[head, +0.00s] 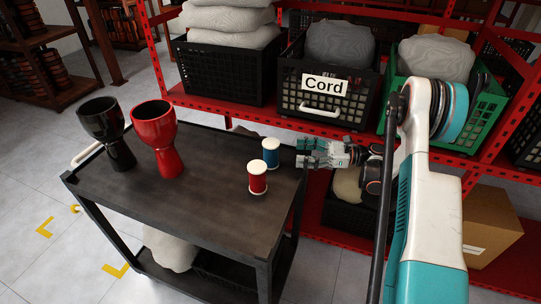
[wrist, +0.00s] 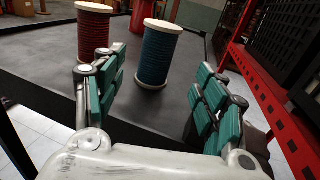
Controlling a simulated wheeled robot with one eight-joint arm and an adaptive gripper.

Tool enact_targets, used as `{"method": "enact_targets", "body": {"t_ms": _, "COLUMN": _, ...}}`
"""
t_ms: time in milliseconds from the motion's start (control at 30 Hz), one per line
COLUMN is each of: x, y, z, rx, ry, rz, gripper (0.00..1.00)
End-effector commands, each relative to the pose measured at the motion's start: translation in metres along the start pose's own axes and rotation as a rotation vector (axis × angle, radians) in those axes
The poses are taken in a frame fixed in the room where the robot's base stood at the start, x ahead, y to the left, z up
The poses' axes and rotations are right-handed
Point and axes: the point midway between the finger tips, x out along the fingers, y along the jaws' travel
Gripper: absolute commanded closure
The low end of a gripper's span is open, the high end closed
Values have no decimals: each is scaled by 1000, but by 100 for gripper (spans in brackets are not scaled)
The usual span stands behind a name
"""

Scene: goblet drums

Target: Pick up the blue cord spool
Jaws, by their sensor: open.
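The blue cord spool (head: 270,155) stands upright on the dark cart top near its right edge, with a pale disc on top. My gripper (head: 303,153) is just to its right in the head view, pointing left at it, at about the height of the cart top. In the wrist view the blue spool (wrist: 157,55) stands ahead of my open, empty gripper (wrist: 165,78), between the lines of the two fingers and apart from them. A red cord spool (head: 257,179) stands close by; in the wrist view it is to the left (wrist: 94,30).
A black goblet drum (head: 108,130) and a red one (head: 155,135) stand at the left of the cart (head: 215,160). A red shelf (head: 340,120) with crates, one labelled Cord (head: 325,85), runs behind. The cart's middle is clear.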

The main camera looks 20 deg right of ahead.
Motion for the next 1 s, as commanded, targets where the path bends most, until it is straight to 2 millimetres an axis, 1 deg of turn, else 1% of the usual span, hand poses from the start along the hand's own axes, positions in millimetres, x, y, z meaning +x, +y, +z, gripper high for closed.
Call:
{"method": "enact_targets", "body": {"t_ms": 33, "x": 12, "y": 1, "z": -2, "rx": 0, "ry": 0, "rz": 3, "gripper": 35}}
{"method": "enact_targets", "body": {"t_ms": 100, "x": 26, "y": 1, "z": -1, "rx": 1, "ry": -1, "rz": 3, "gripper": 35}}
{"method": "enact_targets", "body": {"t_ms": 233, "x": 46, "y": 0, "z": -1, "rx": 1, "ry": -1, "rz": 1, "gripper": 35}}
{"method": "enact_targets", "body": {"t_ms": 333, "x": 56, "y": 0, "z": 0, "rx": 1, "ry": -1, "rz": 1, "gripper": 35}}
{"method": "enact_targets", "body": {"t_ms": 567, "x": 67, "y": 0, "z": 1, "rx": 1, "ry": -2, "rz": -1, "gripper": 35}}
{"method": "enact_targets", "body": {"t_ms": 833, "x": 104, "y": 3, "z": 1, "rx": 1, "ry": -1, "rz": 1, "gripper": 35}}
{"method": "enact_targets", "body": {"t_ms": 900, "x": 110, "y": 3, "z": 2, "rx": 1, "ry": -2, "rz": -1, "gripper": 35}}
{"method": "enact_targets", "body": {"t_ms": 1000, "x": 113, "y": 3, "z": 3, "rx": 1, "ry": -2, "rz": -1, "gripper": 35}}
